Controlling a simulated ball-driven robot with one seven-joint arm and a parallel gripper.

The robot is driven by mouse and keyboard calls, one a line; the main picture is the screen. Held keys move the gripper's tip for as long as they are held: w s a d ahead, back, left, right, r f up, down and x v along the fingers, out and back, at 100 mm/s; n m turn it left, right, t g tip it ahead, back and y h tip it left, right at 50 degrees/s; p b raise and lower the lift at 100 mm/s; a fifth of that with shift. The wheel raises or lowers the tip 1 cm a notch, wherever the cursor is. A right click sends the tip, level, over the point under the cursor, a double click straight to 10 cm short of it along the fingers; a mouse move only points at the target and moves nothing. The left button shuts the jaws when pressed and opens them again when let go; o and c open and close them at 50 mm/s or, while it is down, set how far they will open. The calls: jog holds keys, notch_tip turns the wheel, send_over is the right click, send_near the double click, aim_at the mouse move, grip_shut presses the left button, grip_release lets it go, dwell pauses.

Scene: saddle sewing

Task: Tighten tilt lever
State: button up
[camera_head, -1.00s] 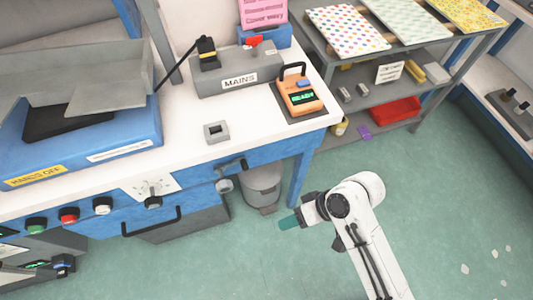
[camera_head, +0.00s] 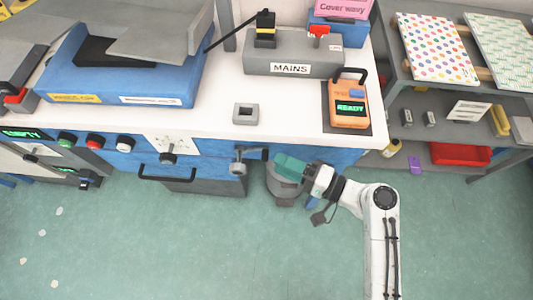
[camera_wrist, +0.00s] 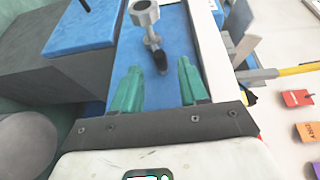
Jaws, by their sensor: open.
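The tilt lever (camera_head: 240,155) is on the blue front of the bench, a grey metal hub and arm with a black grip end pointing right. In the wrist view the lever (camera_wrist: 146,17) stands ahead, its black end reaching between my green fingertips. My gripper (camera_head: 280,162) is just right of the lever's black end in the head view. In the wrist view my gripper (camera_wrist: 157,72) is open, one finger on each side of the black end. I cannot tell whether either finger touches it.
A grey bin (camera_head: 284,190) stands on the floor under my gripper. A black drawer handle (camera_head: 167,178) and a small knob (camera_head: 168,158) are left of the lever. A grey square block (camera_head: 246,113) and an orange READY device (camera_head: 349,106) sit on the bench top.

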aim_at(265, 156)
jog(key=x, duration=0.5)
jog(key=shift+w+a, duration=0.15)
jog(key=shift+a, duration=0.2)
grip_shut()
dwell(0.3)
